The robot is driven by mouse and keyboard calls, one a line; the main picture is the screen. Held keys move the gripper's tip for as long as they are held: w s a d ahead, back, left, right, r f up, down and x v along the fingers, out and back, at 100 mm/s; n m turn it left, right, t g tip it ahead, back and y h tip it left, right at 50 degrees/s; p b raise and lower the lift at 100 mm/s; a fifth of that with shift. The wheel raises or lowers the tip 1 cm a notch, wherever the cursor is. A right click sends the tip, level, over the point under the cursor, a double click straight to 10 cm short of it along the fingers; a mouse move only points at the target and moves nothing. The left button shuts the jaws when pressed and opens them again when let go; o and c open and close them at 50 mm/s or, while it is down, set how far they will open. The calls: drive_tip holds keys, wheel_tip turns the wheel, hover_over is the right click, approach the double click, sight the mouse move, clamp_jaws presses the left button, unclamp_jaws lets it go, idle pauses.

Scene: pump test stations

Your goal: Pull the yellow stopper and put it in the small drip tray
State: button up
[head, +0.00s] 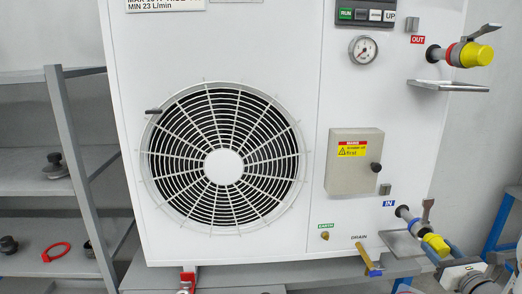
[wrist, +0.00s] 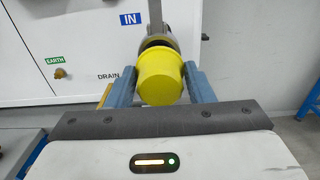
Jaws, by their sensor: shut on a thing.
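A second yellow stopper (head: 478,55) is on the OUT pipe at the upper right. A small grey tray (head: 401,244) sits under the IN pipe, partly hidden by the pipe and stopper.
Another grey tray (head: 448,86) juts out under the OUT pipe. A lever (head: 427,208) stands up from the IN pipe. A grey control box (head: 354,161) is on the white panel. Grey shelves (head: 35,188) stand at left.

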drive_tip(key=shift+s, duration=0.25)
drive_tip(key=shift+s+d, duration=0.1)
drive_tip(key=shift+s, duration=1.3)
drive_tip(key=shift+w, duration=0.1)
